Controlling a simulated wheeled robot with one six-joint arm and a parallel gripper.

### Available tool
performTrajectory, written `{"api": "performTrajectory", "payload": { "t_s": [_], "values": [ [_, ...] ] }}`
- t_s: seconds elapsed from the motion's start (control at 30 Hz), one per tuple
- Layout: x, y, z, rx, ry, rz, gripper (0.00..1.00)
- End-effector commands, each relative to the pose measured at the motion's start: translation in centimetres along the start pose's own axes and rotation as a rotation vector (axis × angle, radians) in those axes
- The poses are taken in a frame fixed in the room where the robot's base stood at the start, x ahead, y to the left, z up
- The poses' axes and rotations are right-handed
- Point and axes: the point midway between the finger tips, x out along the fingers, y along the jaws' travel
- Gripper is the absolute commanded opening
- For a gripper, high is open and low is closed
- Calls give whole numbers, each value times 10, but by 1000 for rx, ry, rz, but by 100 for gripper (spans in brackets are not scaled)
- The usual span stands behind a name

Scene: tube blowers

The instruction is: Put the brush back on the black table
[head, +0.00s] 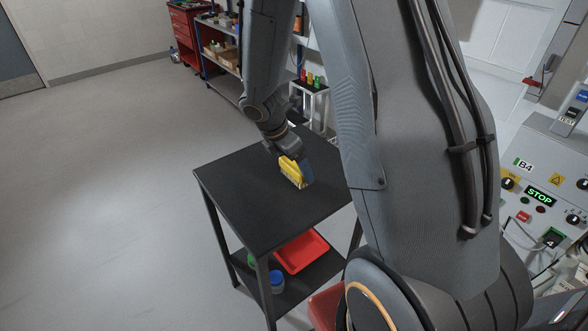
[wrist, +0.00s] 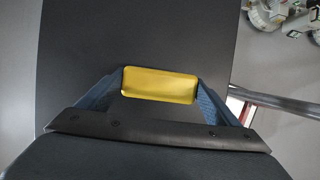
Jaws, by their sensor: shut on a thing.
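The brush (head: 291,169) has a yellow body with paler bristles on its lower side. My gripper (head: 297,172) is shut on it, over the black table (head: 240,188). In the wrist view the yellow back of the brush (wrist: 160,85) lies between the two blue fingers of my gripper (wrist: 160,88), one at each end. The table top (wrist: 80,60) fills most of the ground behind it. The brush is at or close above the table top; I cannot tell whether the bristles touch it.
The rest of the table top is bare. A red tray (head: 301,251) and a blue-lidded container (head: 277,281) are on its lower shelf. A control panel (head: 545,190) stands at the right. Shelving (head: 222,58) stands at the back. The floor at the left is clear.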

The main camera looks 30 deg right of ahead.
Motion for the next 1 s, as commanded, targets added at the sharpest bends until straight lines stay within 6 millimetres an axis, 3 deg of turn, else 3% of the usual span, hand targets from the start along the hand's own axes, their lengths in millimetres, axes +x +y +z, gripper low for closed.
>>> {"api": "performTrajectory", "payload": {
  "t_s": [0.13,0.5,0.53,0.6,0.87,1.0],
  "values": [
    [15,0,-6,0,0,0,61],
    [19,0,-7,2,0,0,61],
    [18,0,-7,2,0,0,91],
    [18,0,-7,2,0,0,100],
    [16,0,-6,1,0,1,100],
    [2,2,-6,2,-1,5,100]
  ]
}}
